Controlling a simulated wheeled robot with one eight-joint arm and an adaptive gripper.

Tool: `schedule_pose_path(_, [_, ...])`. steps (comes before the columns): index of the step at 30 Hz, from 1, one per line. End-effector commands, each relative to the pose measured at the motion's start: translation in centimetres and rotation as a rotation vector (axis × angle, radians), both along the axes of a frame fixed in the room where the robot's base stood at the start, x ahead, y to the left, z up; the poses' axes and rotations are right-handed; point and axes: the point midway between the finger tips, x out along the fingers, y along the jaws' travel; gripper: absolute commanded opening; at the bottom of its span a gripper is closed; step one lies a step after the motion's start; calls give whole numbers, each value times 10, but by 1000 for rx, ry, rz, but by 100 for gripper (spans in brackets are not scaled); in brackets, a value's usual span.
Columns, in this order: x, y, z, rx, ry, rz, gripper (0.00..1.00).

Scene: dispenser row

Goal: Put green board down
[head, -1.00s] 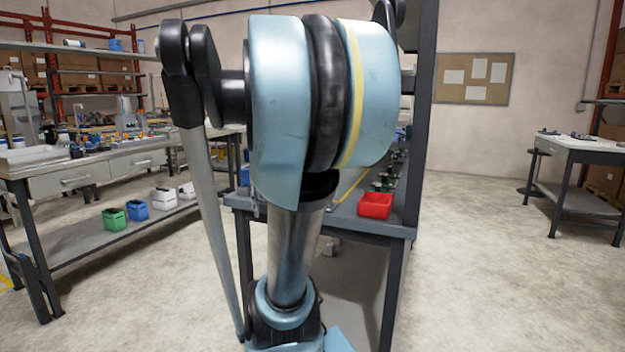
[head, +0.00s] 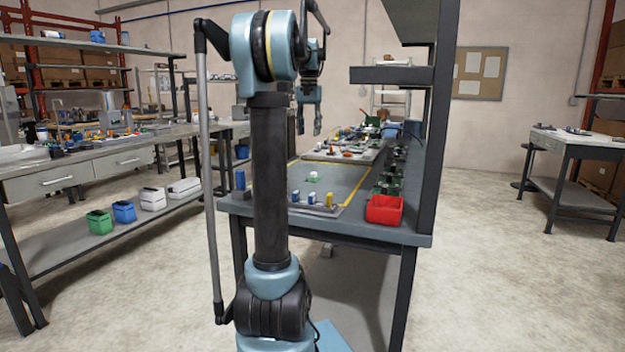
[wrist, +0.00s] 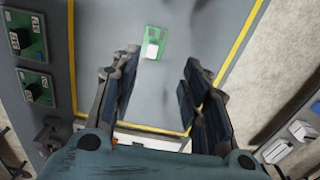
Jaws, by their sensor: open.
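A green board (head: 313,179) with a white block on it lies flat on the grey workbench top, inside the yellow-marked area. It also shows in the wrist view (wrist: 156,36), beyond my fingertips, with nothing gripping it. My gripper (head: 309,132) hangs above the bench, pointing down, clear of the surface. In the wrist view my gripper (wrist: 159,62) is open, its two fingers spread wide and empty, apart from the board.
Other green boards (wrist: 30,38) lie along one side of the bench. A red bin (head: 385,209) stands at the front right corner. A small tray (head: 300,208) with coloured parts lies at the near edge. A shelf upright (head: 440,120) rises at the right.

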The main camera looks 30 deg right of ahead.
Motion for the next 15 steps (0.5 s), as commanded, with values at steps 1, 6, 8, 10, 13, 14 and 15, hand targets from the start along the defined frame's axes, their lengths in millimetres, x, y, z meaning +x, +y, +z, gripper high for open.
schedule_pose_path(1, [2,-10,2,1,3,-15,42])
schedule_pose_path(6, [3,-26,0,4,6,-39,42])
schedule_pose_path(8, [2,-29,-5,4,6,-44,42])
schedule_pose_path(10, [1,-31,-16,4,6,-47,42])
schedule_pose_path(13, [0,-34,-33,4,6,-50,42])
schedule_pose_path(14, [0,-34,-38,4,6,-51,42])
schedule_pose_path(15, [-1,-35,-45,4,6,-52,42])
